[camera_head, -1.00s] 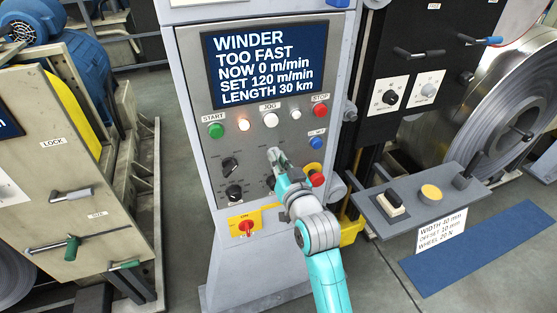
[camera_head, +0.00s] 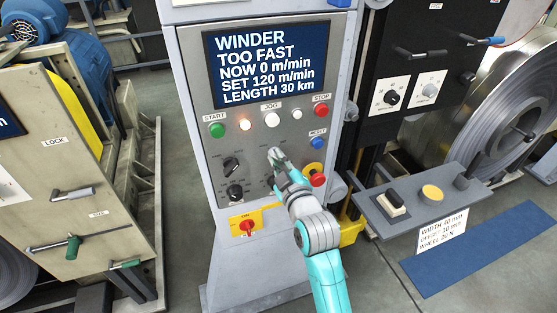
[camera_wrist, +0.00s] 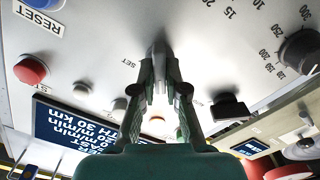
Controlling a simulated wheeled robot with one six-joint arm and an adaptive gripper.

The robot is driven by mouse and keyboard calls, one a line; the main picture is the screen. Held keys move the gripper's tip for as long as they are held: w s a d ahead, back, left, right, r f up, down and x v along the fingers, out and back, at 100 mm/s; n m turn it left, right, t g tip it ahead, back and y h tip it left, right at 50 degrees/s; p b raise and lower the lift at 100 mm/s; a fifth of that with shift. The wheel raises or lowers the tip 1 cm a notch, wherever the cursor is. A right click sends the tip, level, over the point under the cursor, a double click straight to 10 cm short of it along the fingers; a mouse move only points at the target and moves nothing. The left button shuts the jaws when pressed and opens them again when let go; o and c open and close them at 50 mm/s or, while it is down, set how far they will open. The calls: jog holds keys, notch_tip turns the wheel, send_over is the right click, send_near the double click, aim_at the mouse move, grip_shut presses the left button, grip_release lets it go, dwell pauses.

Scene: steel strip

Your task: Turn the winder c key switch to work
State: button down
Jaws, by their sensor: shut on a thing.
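The winder panel (camera_head: 203,160) stands in the middle of the head view. My gripper (camera_head: 275,154) is at the panel face, below the row of buttons. In the wrist view my gripper (camera_wrist: 160,52) has its fingers shut on a small, thin grey key switch (camera_wrist: 159,47) at the panel surface. The fingertips hide most of it, so I cannot tell which position it points to. A small "SET" label is beside it in the wrist view. The winder screen (camera_head: 262,62) reads TOO FAST, NOW 0 m/min, SET 120 m/min, LENGTH 30 km.
Two black knobs (camera_head: 231,165) (camera_head: 235,191) are left of my gripper. A green start button (camera_head: 216,130), red stop button (camera_head: 321,110) and blue reset button (camera_head: 317,143) surround it. A red emergency button (camera_head: 318,180) is close on the right. A red-yellow switch (camera_head: 247,227) is below.

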jog(key=shift+n, duration=0.6)
jog(key=c, duration=1.2)
grip_release()
jog(key=v, duration=1.2)
